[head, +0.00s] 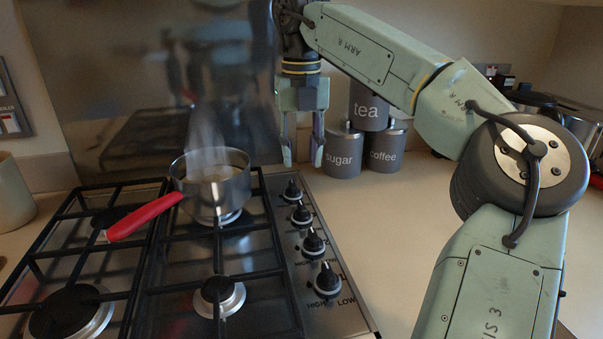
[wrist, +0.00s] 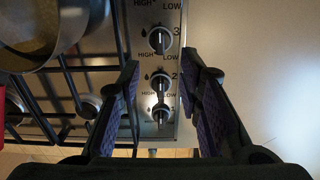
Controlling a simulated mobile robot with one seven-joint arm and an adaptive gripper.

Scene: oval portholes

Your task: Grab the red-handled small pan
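The small pan (head: 214,184) is steel with a red handle (head: 145,216) that points to the lower left. It stands upright on the back right burner of the hob, with steam above it. In the wrist view part of the pan (wrist: 42,38) shows at the upper left, and a sliver of red shows at the left edge. My gripper (head: 303,160) hangs pointing down, to the right of the pan and above the back of the control knobs. Its fingers are apart and empty. In the wrist view the open fingers (wrist: 163,110) frame the knobs below.
The gas hob has black grates (head: 190,287) and a row of knobs (head: 313,243) along its right side. Grey canisters marked tea (head: 369,108), sugar (head: 342,155) and coffee (head: 385,150) stand behind my gripper. The counter (head: 385,235) right of the hob is clear.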

